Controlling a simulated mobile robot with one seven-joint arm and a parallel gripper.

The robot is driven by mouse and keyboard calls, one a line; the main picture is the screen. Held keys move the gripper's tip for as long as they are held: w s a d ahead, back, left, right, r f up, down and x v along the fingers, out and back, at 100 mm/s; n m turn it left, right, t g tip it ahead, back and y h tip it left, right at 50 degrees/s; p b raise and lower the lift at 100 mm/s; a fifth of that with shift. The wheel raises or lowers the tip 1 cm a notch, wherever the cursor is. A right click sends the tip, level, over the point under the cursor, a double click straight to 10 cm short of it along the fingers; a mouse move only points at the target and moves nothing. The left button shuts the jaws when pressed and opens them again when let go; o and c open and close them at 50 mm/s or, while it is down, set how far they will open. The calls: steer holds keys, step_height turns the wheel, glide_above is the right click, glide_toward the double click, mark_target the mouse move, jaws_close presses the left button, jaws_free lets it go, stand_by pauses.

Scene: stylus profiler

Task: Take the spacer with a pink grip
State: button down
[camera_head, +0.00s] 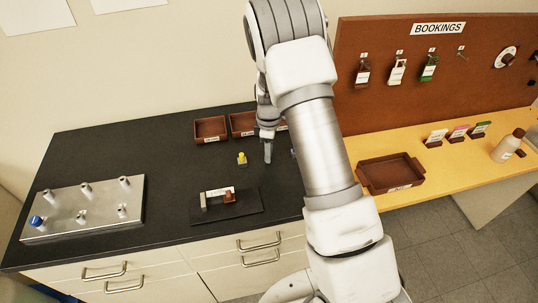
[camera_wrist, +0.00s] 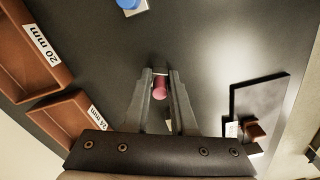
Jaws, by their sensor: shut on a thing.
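The spacer's pink grip (camera_wrist: 160,86) shows between the fingertips in the wrist view. My gripper (camera_wrist: 160,92) is shut on it, and the fingers hide much of the spacer. In the head view my gripper (camera_head: 267,154) points down over the black worktop near the brown bins. The pink grip cannot be made out there. I cannot tell whether the spacer still touches the worktop.
A yellow-topped piece (camera_head: 241,158) stands left of my gripper. Two brown bins (camera_wrist: 28,52) (camera_wrist: 72,118) lie close by. A dark plate with a gauge (camera_head: 226,207) is in front; a metal plate with posts (camera_head: 84,208) is far left.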

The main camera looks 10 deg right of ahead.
steer(key=shift+r, duration=0.15)
steer(key=shift+r, duration=0.55)
step_height(320, 180, up, 3)
steer(key=shift+w+f+b, duration=0.1)
steer(key=shift+b, duration=0.25)
steer(key=s+d+r+b, duration=0.1)
steer(key=s+d+r, duration=0.5)
steer(key=d, duration=0.4)
steer(key=shift+r, duration=0.45)
steer(key=c, duration=1.3)
jaws_free()
steer(key=shift+s, duration=0.1)
jaws_close()
